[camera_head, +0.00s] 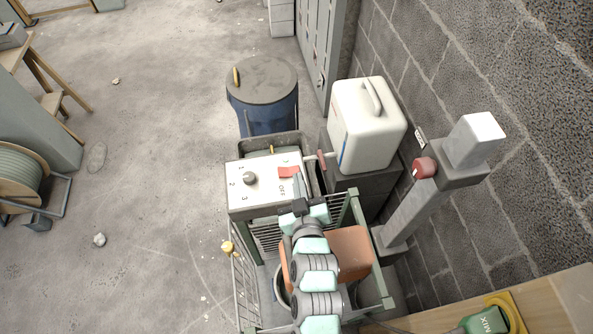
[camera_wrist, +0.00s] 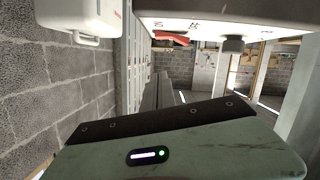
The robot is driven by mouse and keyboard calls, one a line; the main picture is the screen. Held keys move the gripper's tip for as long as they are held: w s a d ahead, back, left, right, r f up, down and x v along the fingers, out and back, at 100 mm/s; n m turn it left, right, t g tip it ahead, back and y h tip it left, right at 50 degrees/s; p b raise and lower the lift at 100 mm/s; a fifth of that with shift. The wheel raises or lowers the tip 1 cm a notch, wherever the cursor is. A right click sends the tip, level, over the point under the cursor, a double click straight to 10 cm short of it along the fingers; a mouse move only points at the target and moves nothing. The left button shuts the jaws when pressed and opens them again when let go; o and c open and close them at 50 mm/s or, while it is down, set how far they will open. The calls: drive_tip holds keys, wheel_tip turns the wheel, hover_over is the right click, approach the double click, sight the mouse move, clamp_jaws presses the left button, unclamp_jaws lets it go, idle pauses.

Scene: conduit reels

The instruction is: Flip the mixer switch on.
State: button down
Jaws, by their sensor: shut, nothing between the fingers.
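A white control box (camera_head: 262,194) in the middle of the head view has a red switch (camera_head: 289,171), a printed "OFF" beside it, and a dark knob (camera_head: 250,178) with numbers around it. The red switch also shows upside down at the top of the wrist view (camera_wrist: 172,40). My gripper (camera_head: 300,182) is shut and empty at the box's right side, close to the switch; I cannot tell if it touches. Whether the red switch belongs to a mixer is not shown.
A white canister (camera_head: 366,127) with a handle stands right of the box. A grey post with a red knob (camera_head: 424,167) stands by the block wall. A blue lidded bin (camera_head: 264,95) stands behind. Open floor lies left.

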drive_tip(key=shift+v, duration=2.15)
drive_tip(key=shift+d+r, duration=0.1)
